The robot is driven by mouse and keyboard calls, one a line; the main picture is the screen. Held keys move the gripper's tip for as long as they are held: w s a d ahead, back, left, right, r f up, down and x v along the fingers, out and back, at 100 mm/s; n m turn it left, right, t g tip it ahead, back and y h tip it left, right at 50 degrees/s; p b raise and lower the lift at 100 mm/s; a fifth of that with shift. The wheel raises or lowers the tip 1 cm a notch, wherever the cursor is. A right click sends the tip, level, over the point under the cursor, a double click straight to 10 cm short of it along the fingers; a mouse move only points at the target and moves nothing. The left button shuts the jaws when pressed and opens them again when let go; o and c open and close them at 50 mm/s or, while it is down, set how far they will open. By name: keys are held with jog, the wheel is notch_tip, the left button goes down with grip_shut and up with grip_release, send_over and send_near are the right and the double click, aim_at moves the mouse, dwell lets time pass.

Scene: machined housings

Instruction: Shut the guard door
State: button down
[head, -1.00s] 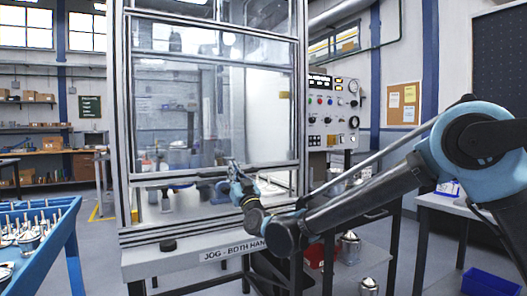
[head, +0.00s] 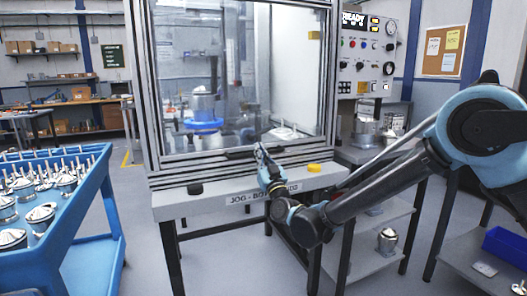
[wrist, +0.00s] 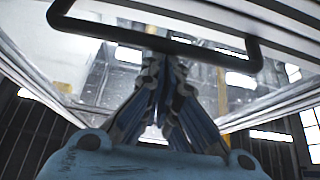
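The guard door (head: 285,75) is a clear panel in a metal frame on the front of the machine. Its bottom rail is low, close to the machine's front sill; I cannot tell whether a thin gap is left. A dark bar handle (head: 240,154) runs along the bottom of the door and crosses the top of the wrist view (wrist: 100,31). My gripper (head: 260,148) is at the right part of this handle. In the wrist view, its fingers (wrist: 160,62) come together at the bar, with no grasp on it visible. Contact with the bar is unclear.
A blue cart (head: 85,215) with several metal parts stands at the left. A yellow button (head: 314,168) and a black button (head: 195,188) sit on the front ledge. Behind the door is a metal housing (head: 203,104) on a blue fixture. The control panel (head: 366,50) reads READY.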

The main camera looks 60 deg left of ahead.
dwell(0.3)
jog(key=s+d+f, duration=0.1)
jog(key=s+d, duration=0.1)
jog(key=d, duration=0.7)
dwell(0.4)
jog(key=shift+d+f, duration=0.1)
